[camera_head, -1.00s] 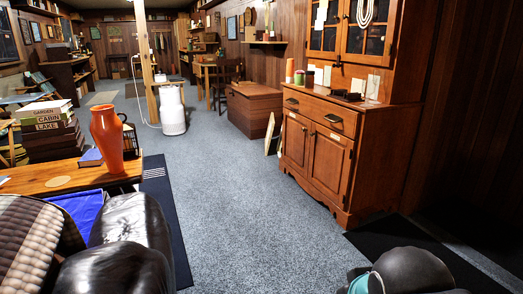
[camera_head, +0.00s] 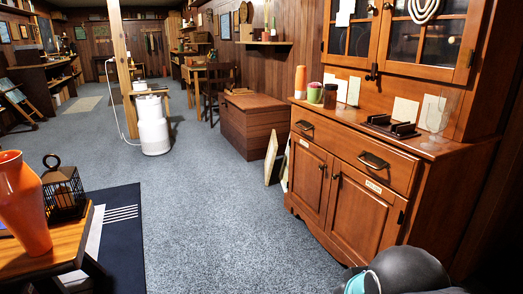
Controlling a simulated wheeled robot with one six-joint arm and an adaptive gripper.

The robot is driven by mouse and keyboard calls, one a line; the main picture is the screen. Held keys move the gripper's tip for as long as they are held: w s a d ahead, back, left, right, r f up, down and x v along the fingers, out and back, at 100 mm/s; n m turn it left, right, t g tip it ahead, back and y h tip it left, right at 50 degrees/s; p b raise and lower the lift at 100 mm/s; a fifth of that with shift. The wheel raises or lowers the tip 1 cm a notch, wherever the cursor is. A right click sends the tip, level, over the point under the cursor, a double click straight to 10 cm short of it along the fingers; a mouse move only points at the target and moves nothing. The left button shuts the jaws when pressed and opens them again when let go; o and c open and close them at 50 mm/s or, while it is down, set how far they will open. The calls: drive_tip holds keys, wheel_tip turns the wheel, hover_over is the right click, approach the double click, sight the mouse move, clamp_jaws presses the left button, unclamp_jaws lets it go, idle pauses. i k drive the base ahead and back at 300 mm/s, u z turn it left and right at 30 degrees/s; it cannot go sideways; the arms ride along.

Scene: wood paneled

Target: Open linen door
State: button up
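A wooden hutch cabinet (camera_head: 400,152) stands at the right. Its lower part has two panelled doors under a wide drawer, all shut. The left lower door (camera_head: 309,180) and the right lower door (camera_head: 362,212) each have a dark knob and a small pale label near the top. The label (camera_head: 373,187) on the right door and the label (camera_head: 304,143) on the left door are too small to read, so I cannot tell which says linen. Part of my arm shows at the bottom right, in front of the cabinet's lower right. My gripper is not in view.
Cups (camera_head: 315,94), cards and a dark tray (camera_head: 390,126) sit on the cabinet's counter. A table with an orange vase (camera_head: 24,205) is at lower left. Carpet (camera_head: 225,215) between is clear.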

sight(309, 183)
drive_tip(key=i, duration=1.9)
drive_tip(key=u, duration=1.75)
drive_tip(key=i, duration=0.45)
drive_tip(key=z, duration=0.3)
drive_tip(key=k, duration=1)
drive_tip(key=z, duration=0.35)
